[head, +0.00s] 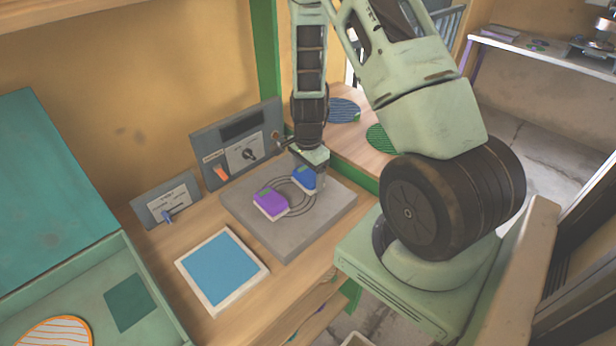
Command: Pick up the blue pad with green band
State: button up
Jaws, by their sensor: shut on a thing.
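The blue pad (303,181) is on or just above the grey press plate (288,238), over its ring markings. Its green band cannot be made out clearly from here. My gripper (316,178) points down at the blue pad and is shut on it. The gripper partly hides the pad's right side. I cannot tell whether the pad touches the plate.
A purple pad (270,204) with a green patch lies close to the left of the blue pad. A control panel (238,142) stands behind the plate. A white-framed blue tile (222,270) lies in front left. A green box (118,252) is at far left.

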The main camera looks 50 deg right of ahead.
aim_at(308, 173)
notch_tip(308, 173, up, 10)
jog(key=shift+b, duration=0.55)
jog(key=shift+o, duration=0.5)
